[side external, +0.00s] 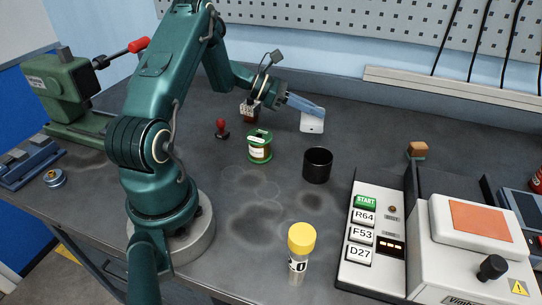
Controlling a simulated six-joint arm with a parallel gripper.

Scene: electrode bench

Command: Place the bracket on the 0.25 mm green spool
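The green spool (260,145) stands upright on the grey bench near the middle, with a pale label on its side. The label is too small to read. My gripper (291,100) is up and to the right of the spool, clear of it, pointing right. A pale, bent metal piece, which looks like the bracket (313,122), is at the fingertips, with a light face hanging down. The gripper appears shut on it; the fingers are small and hard to make out.
A black cup (317,165) stands right of the spool. A yellow-capped jar (300,254) stands in front. A button panel (369,245) is at right. Bench space before the spool is clear.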

